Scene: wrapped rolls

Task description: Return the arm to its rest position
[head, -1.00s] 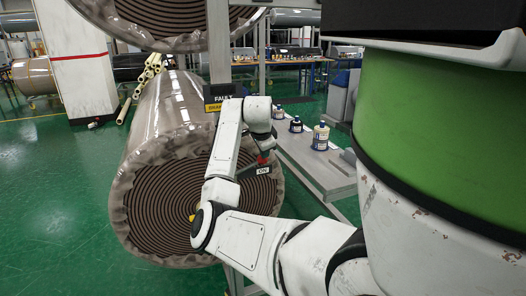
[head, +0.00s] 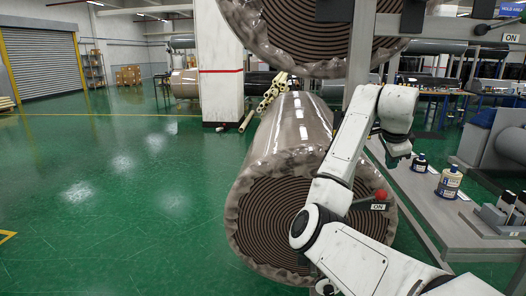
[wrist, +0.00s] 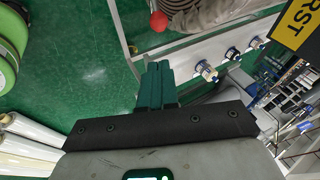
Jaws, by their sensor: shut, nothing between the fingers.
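My white arm (head: 345,150) rises in front of the wrapped rolls in the head view, bent at the elbow with its wrist hanging down. My gripper (head: 398,158) is at its end, above and right of a red lever knob (head: 381,195). In the wrist view my gripper's dark green fingers (wrist: 159,72) are together with nothing between them. The red knob also shows in the wrist view (wrist: 159,21), apart from the fingers. An ON label (head: 378,207) is below the knob.
A grey bench (head: 425,195) with bottles (head: 449,182) lies to the right. A white pillar (head: 221,60) stands behind. The green floor (head: 120,190) at left is clear.

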